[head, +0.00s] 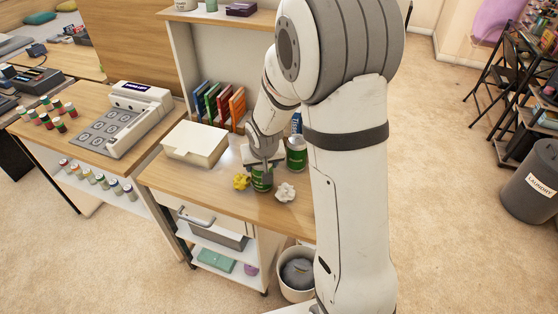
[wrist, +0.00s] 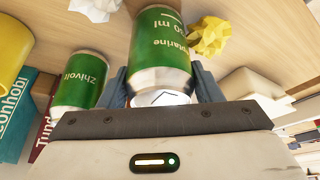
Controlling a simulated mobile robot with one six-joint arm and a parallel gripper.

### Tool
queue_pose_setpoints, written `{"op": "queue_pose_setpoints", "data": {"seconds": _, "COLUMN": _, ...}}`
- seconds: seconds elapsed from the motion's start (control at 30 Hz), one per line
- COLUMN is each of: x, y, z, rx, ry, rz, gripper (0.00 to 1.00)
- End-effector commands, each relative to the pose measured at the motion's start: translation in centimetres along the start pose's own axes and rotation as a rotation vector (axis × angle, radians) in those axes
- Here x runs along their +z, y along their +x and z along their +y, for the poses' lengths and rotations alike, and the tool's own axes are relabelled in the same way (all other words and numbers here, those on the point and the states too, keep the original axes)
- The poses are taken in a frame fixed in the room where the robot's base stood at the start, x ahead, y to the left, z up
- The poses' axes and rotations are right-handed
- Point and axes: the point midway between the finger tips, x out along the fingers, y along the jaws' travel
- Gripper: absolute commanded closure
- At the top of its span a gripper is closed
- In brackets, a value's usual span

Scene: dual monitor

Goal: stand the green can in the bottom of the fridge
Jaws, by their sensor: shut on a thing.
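My gripper (head: 262,165) is shut on a green can (head: 262,181) with a silver end, over the desk between two crumpled papers. In the wrist view my gripper (wrist: 162,88) has one finger on each side of this can (wrist: 160,45), whose label ends in "ptarine". I cannot tell whether the can touches the desk. A second green can (head: 296,153), labelled "Zhivolt" in the wrist view (wrist: 80,80), stands behind and to the right of it, apart from the gripper. I cannot make out a fridge in either view.
Yellow crumpled paper (head: 241,181) and white crumpled paper (head: 285,193) lie close to the held can. A white box (head: 195,143) and upright books (head: 220,106) are on the wooden desk (head: 185,180). Carpet is clear at front left.

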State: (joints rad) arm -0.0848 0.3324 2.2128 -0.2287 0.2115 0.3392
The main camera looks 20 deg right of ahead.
Motion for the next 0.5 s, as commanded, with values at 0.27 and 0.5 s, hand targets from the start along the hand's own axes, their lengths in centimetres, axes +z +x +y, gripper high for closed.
{"op": "queue_pose_setpoints", "data": {"seconds": 0.27, "x": 0.06, "y": 0.10, "z": -0.08, "rx": -0.001, "ry": -0.002, "rz": 0.000, "gripper": 0.38}}
{"op": "queue_pose_setpoints", "data": {"seconds": 0.5, "x": 0.06, "y": 0.08, "z": -0.09, "rx": -0.001, "ry": -0.002, "rz": -0.001, "gripper": 0.20}}
